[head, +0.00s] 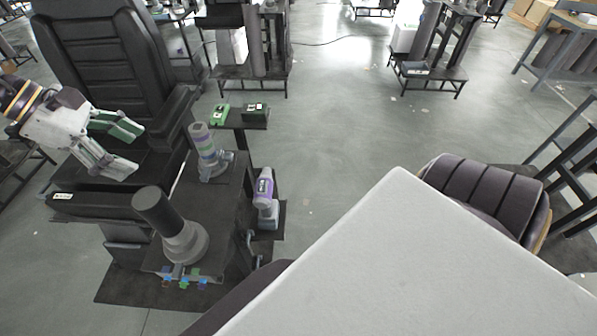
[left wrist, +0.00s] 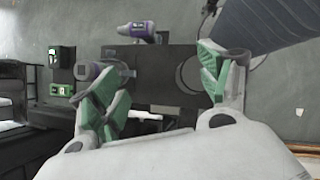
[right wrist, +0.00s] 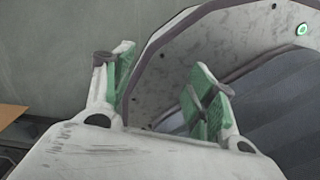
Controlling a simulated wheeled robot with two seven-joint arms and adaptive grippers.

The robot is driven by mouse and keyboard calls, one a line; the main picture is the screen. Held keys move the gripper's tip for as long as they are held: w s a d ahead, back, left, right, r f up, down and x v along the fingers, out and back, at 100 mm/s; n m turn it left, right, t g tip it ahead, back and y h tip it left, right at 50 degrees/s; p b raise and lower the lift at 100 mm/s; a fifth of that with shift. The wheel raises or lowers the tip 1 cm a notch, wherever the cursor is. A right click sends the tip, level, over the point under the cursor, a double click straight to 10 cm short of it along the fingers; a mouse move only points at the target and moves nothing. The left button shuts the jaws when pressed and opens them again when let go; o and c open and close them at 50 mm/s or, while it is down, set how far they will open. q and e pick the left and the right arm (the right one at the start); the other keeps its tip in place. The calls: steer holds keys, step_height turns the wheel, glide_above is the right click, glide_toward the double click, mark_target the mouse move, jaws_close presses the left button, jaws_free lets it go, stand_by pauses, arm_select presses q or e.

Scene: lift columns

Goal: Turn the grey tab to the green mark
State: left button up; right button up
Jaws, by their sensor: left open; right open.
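A grey fitting with a dark cylinder on top (head: 185,243) stands at the front of a black platform in the head view. Small blue, green and red marks (head: 184,279) sit at its lower front edge. The green mark is among them, but I cannot pick out the grey tab clearly. My left gripper (head: 136,150) is open and empty, up and left of this fitting, in front of a black chair. The left wrist view also shows its open fingers (left wrist: 158,78). My right gripper (right wrist: 160,72) is open and empty in the right wrist view and is not in the head view.
A banded grey and purple column (head: 204,150) and a purple-grey device (head: 265,190) stand behind and right of the fitting. A black chair (head: 110,60) is at the left. A large pale panel (head: 410,260) fills the lower right. Open floor lies beyond.

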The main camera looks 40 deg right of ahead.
arm_select(q)
steer(key=a+m+y, duration=0.1)
steer(key=s+a+f+m, duration=0.1)
steer(key=a, duration=0.1)
steer(key=a+m+y, duration=0.1)
steer(key=shift+s+a+f+g+y, duration=0.25)
steer(key=shift+s+a+g+y, duration=0.05)
steer(key=shift+s+a+g, duration=0.1)
arm_select(e)
steer(key=w+m, duration=0.1)
steer(key=w+m+t, duration=0.1)
steer(key=m, duration=0.3)
steer(key=shift+w+a, duration=0.35)
steer(key=shift+w, duration=0.05)
arm_select(q)
steer(key=shift+f, duration=0.1)
steer(key=p, duration=0.3)
glide_toward(178, 220)
steer(key=shift+x, duration=2.6)
arm_select(e)
steer(key=shift+r, duration=1.65)
